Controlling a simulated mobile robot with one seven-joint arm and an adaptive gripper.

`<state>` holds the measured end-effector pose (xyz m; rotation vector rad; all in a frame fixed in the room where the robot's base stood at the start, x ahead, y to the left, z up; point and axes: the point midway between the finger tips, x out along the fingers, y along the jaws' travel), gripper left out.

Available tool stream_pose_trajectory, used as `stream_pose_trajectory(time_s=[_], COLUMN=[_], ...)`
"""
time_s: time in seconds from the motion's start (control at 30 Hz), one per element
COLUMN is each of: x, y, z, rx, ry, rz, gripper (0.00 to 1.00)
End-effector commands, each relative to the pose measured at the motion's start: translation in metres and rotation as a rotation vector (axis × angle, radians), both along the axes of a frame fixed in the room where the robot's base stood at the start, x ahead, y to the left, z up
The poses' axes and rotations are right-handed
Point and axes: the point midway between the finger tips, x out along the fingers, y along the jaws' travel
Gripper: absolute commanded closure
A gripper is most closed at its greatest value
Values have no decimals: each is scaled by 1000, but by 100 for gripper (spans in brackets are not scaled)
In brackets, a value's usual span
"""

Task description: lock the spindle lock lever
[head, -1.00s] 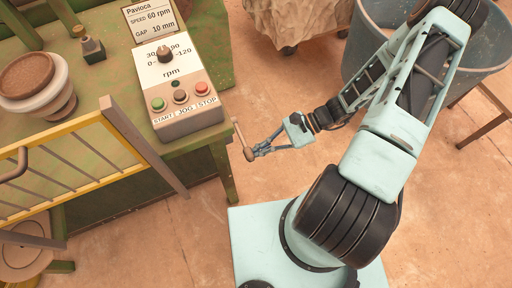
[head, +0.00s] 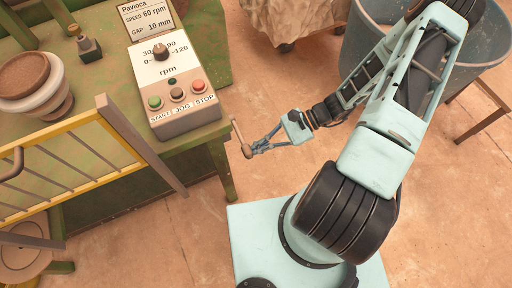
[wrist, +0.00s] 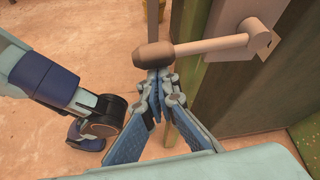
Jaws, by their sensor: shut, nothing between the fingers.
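The spindle lock lever (head: 237,133) sticks out beside the right side of the green machine, with a brown rounded knob at its end. In the wrist view the lever (wrist: 213,45) is a pale bar running sideways from its pivot at the upper right to the brown knob (wrist: 155,54) on the left. My gripper (head: 254,151) is at the knob end of the lever. In the wrist view my gripper (wrist: 160,76) has its blue fingers together just under the knob, with nothing between them. I cannot tell whether the fingertips touch the knob.
A control box (head: 176,88) with a dial and several buttons stands on the green machine (head: 100,70). A yellow barred guard (head: 70,165) is at the left. A grey tub (head: 361,52) and a covered lump (head: 285,18) stand behind my arm. The floor around the lever is clear.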

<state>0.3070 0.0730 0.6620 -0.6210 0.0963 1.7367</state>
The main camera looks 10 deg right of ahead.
Motion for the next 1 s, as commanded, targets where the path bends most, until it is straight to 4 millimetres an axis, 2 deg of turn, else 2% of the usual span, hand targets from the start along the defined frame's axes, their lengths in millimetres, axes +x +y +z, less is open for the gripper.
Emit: stream_pose_trajectory(time_s=[0.03,0.1,0.23,0.3,0.5,0.6,0.8,1.0], x=[1,3,7,12,19,21,23,23], y=[-1,-3,-7,-27,-65,-78,-91,-92], z=[-12,-23,-39,-21,-1,6,13,13], rx=[-3,-5,-11,-15,-15,-13,-13,-13], ry=[0,-1,0,-4,-2,-1,0,1], rz=[0,0,0,-3,-3,-1,-2,-1], gripper=[100,100,100,100,100,100,100,100])
